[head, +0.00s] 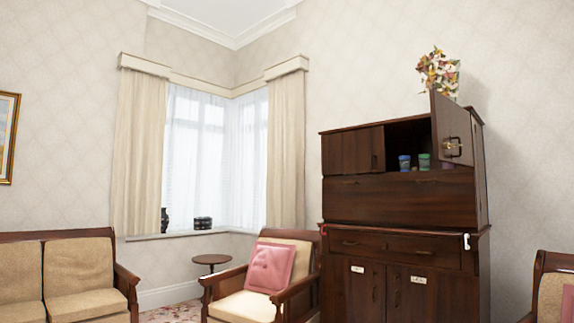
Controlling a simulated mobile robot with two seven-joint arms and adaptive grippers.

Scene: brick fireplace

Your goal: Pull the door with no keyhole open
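A dark wooden cabinet (400,200) stands against the wall right of the window. Its upper right door (449,128) is swung open and shows a metal handle (453,147). Its upper left door (349,152) is shut, with a small handle near its right edge. Two lower doors, left (362,292) and right (408,298), look shut; each has a dark handle and a small pale label. No keyhole can be made out clearly at this size. Neither of my grippers is in view.
Small jars (404,162) stand in the open compartment, and flowers (438,74) on top. An armchair (262,282) with a pink cushion stands close to the cabinet's left; another chair (551,290) is at the right edge. A sofa (65,278) and round table (211,260) are left.

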